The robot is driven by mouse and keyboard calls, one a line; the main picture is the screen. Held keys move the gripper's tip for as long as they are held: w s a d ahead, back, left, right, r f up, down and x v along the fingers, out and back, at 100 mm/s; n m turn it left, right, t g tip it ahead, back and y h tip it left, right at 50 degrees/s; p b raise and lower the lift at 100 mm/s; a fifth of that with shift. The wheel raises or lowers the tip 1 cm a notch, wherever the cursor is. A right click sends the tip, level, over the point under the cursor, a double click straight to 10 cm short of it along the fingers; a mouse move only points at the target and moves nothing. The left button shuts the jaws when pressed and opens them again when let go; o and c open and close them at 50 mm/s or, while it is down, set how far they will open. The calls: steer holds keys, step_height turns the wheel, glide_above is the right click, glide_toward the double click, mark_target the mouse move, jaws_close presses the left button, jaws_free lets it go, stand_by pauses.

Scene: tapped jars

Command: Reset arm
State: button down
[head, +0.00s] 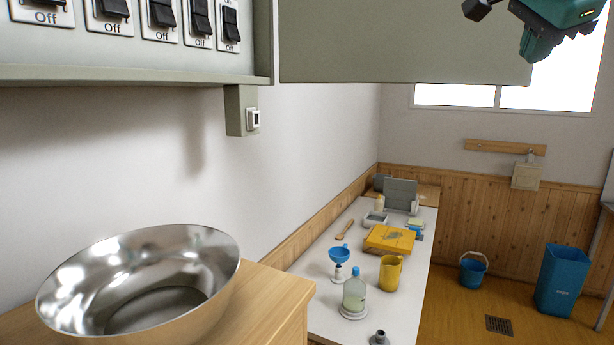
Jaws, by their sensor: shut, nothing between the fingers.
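My gripper (534,52) is at the top right edge of the head view, high in front of the bright window. It is teal with a dark part sticking out to its left, and the frame's top edge cuts it off. Its fingers look shut, with nothing held. It hangs in the air, apart from the furniture and objects below.
A grey cabinet (400,45) with an upper panel of several switches marked Off is left of my gripper. A shiny metal bowl (150,280) stands on a wooden top at lower left. A white table (325,255) holds jars and tools. A blue bin (562,280) stands at right.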

steer(key=s+a+f+n+g+y+b, duration=0.15)
steer(key=a+f+n, duration=0.3)
steer(key=f, duration=0.45)
steer(key=a+f+n+y+b, duration=0.1)
steer(key=a+f+n+b, duration=0.15)
steer(key=f+n, duration=0.4)
steer(key=s+a+f+n+g+y+b, duration=0.15)
steer(key=a+f+n, duration=0.3)
steer(key=f, duration=0.65)
steer(key=s+a+f+n+g+y+b, duration=0.2)
steer(key=s+a+f+n, duration=0.2)
steer(key=s+f, duration=0.5)
steer(key=s+a+f+n+g+y+b, duration=0.2)
steer(key=s+a+f+n, duration=0.3)
steer(key=s+f, duration=0.3)
steer(key=shift+s+a+f+g+y, duration=0.3)
steer(key=shift+s+a+f+g, duration=0.15)
steer(key=shift+s, duration=0.25)
steer(key=shift+s+n, duration=0.1)
steer(key=shift+n, duration=0.15)
